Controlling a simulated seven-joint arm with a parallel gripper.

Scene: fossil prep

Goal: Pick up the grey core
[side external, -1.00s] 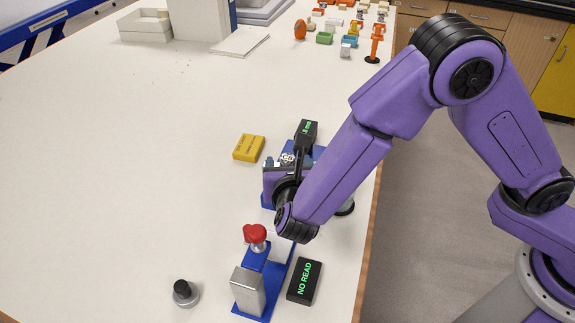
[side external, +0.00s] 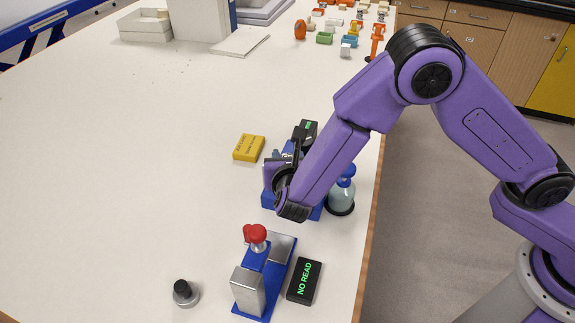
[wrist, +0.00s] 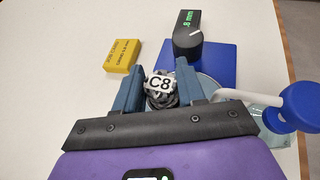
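The grey core (wrist: 163,101), rough and dark grey with a white tag reading C8, shows in the wrist view between the two blue-grey fingers of my gripper (wrist: 161,84). The fingers lie close on either side of it; whether both press on it I cannot tell. Below it is a pale round surface, partly hidden by my gripper, beside a blue base (wrist: 215,65). In the side external view my wrist hangs over this blue stand and hides the core.
A black readout (wrist: 187,38) stands close behind. A red-knobbed blue stand (side external: 256,270), a NO READ box (side external: 304,281) and a small weight (side external: 184,292) are nearer.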

